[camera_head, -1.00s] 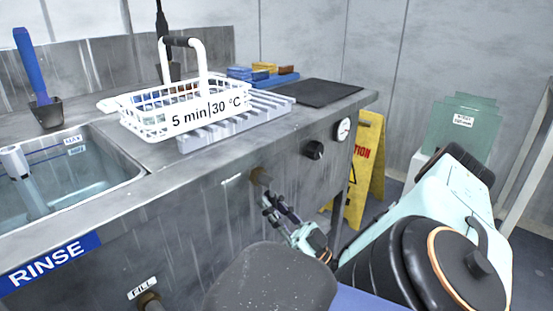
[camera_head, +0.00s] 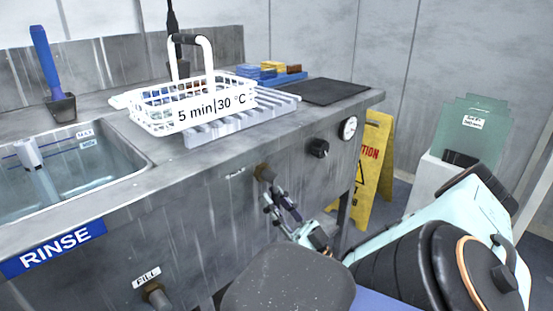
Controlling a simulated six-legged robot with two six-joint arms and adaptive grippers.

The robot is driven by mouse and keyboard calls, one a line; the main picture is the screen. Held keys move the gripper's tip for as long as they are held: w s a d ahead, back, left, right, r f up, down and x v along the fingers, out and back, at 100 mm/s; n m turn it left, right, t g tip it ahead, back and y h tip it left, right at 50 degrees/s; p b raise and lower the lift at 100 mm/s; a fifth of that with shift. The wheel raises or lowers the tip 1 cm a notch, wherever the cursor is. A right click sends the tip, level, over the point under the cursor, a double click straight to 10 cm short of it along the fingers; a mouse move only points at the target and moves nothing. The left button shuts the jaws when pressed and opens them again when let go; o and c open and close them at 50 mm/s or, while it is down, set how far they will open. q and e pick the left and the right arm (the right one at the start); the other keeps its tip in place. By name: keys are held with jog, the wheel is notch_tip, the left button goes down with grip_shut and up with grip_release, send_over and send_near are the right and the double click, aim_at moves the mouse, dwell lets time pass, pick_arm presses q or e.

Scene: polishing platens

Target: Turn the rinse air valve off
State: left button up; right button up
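A small brownish valve (camera_head: 264,172) sticks out of the front panel of the grey sink bench, beside a small white label (camera_head: 235,172) too small to read. My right gripper (camera_head: 274,199) is just below and in front of this valve, pointing up toward it. Its dark fingers look spread apart with nothing seen between them. I cannot tell whether a fingertip touches the valve. My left gripper is not in view.
A second valve (camera_head: 157,297) sits under the FILL label, below the blue RINSE sign (camera_head: 52,249). A black knob (camera_head: 318,148) and a gauge (camera_head: 348,128) are to the right. A white basket (camera_head: 190,103) stands on top. A yellow caution sign (camera_head: 373,170) stands behind.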

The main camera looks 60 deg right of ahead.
jog(key=shift+o, duration=0.9)
jog(key=v, duration=1.2)
jog(key=shift+s, duration=0.1)
